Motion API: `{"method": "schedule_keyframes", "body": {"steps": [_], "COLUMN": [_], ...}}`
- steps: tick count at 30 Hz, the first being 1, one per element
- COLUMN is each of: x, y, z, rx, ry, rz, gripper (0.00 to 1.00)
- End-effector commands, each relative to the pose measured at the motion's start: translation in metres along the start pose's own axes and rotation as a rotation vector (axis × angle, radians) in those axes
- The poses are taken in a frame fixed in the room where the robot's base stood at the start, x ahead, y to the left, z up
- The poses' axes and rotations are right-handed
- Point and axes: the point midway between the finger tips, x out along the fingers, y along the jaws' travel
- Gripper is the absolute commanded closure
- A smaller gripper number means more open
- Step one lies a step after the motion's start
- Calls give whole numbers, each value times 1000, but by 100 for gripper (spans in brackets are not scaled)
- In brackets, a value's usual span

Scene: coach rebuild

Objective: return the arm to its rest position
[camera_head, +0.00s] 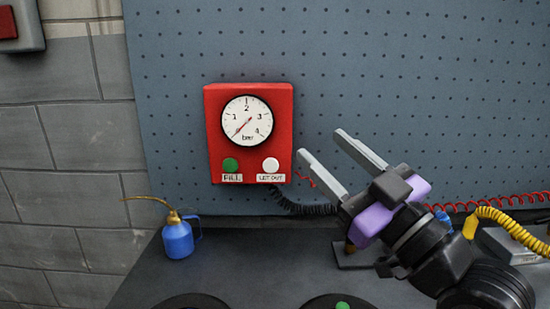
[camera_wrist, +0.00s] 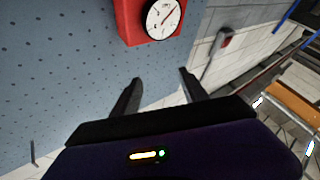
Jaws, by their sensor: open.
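My gripper (camera_head: 320,147) is at the right of the head view, raised above the bench and in front of the pegboard. Its two pale fingers are apart, with nothing between them, and point up and to the left. In the wrist view my gripper (camera_wrist: 157,85) shows two dark fingers spread apart. My arm runs from the gripper down to the lower right corner of the head view.
A red gauge box (camera_head: 214,135) with green and white buttons is on the pegboard (camera_head: 400,60), left of my gripper. A blue oil can (camera_head: 178,240) stands on the dark bench (camera_head: 240,262). A yellow coiled hose (camera_head: 500,219) lies right of my arm.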

Motion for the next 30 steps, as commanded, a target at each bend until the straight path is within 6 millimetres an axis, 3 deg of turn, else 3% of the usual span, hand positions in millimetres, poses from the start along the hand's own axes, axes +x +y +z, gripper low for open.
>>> {"method": "schedule_keyframes", "body": {"steps": [7, 14, 23, 30], "x": [-56, -123, -222, -300], "y": [24, 25, -6, -47], "z": [22, 54, 94, 111], "rx": [200, 303, 341, 317], "ry": [89, 98, 9, -135], "rz": [267, 474, 661, 722], "gripper": [48, 48, 48, 48]}}
